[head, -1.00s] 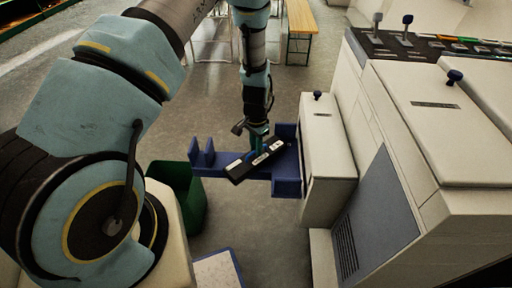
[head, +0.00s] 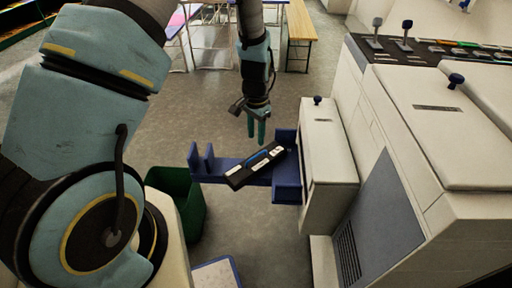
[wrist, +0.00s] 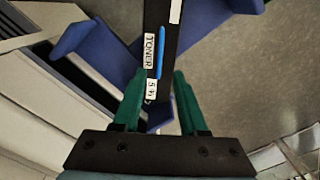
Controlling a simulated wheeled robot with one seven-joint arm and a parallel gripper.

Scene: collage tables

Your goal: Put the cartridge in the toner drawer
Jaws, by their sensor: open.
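The cartridge (head: 237,179) is a long black bar with white labels and a blue strip. It lies askew across the blue toner drawer (head: 287,188), which juts out from the side of the white machine. One end reaches past the drawer's front edge. In the wrist view the cartridge (wrist: 172,45) shows a "TONER" label, with blue drawer parts (wrist: 95,55) on both sides. My gripper (head: 256,138) has green fingers, open and empty, above and behind the cartridge. In the wrist view the fingers (wrist: 159,75) stand apart, with the cartridge's end between them in the picture.
The white machine (head: 328,150) with knobs on top stands close on the right. A dark green bin (head: 185,195) is below left of the drawer. A wooden bench (head: 299,32) and metal-legged tables are at the back. Grey floor lies free behind the drawer.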

